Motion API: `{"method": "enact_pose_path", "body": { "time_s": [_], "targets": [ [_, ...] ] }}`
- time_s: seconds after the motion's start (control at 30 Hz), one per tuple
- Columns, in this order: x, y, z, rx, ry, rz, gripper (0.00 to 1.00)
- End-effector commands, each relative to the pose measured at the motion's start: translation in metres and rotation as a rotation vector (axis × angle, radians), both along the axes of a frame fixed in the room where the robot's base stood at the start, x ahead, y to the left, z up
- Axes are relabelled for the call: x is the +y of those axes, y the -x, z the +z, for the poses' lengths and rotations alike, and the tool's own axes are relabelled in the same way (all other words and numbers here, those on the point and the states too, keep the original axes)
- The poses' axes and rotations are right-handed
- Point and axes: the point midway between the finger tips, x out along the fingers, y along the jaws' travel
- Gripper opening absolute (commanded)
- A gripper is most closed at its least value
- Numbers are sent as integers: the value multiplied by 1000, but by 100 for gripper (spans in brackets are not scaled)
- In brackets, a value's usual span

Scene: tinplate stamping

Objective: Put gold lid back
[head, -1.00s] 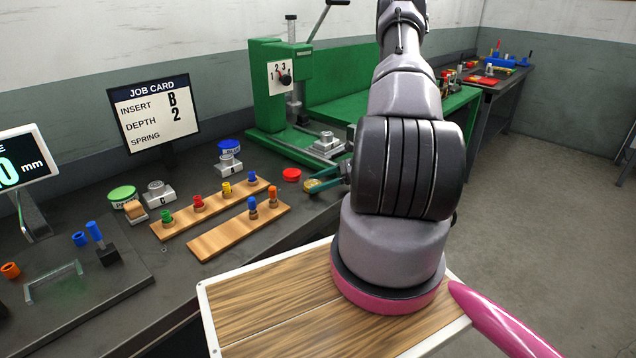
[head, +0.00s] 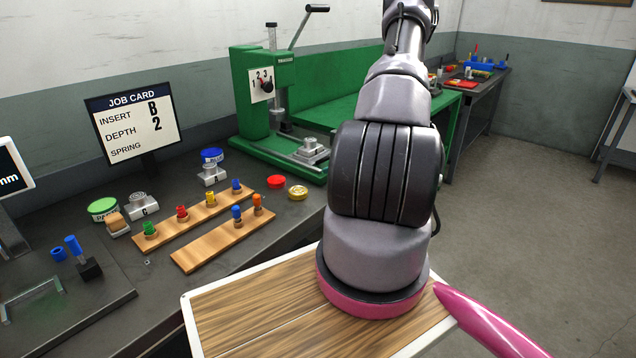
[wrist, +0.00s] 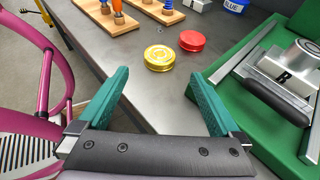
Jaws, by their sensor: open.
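The gold lid (head: 298,193) lies flat on the dark bench top, to the right of the red lid (head: 277,181) and a little nearer in the head view. In the wrist view the gold lid (wrist: 159,58) sits just beyond my gripper (wrist: 158,78), with the red lid (wrist: 192,41) up and to its right, a small gap apart. The teal fingers are wide apart with nothing between them. In the head view my gripper is hidden behind my own arm.
The green press (head: 265,110) stands behind the lids, with insert B (wrist: 285,70) on its base. Wooden racks (head: 222,240) with coloured pegs lie left. A blue tin (head: 212,156) and green tin (head: 103,207) stand farther back.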

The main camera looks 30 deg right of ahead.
Motion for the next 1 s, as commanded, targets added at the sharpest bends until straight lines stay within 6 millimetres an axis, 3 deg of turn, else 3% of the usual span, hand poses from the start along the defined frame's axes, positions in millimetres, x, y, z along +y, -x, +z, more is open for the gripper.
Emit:
{"method": "enact_pose_path", "body": {
  "time_s": [0.17,0.37,0.47,0.7,1.0],
  "targets": [
    [-12,6,5,1,0,0,100],
    [-9,3,16,-9,20,24,100],
    [3,-4,44,-35,81,94,100],
    [60,-10,146,-147,338,366,100],
    [136,20,255,-345,696,667,100]
  ]
}}
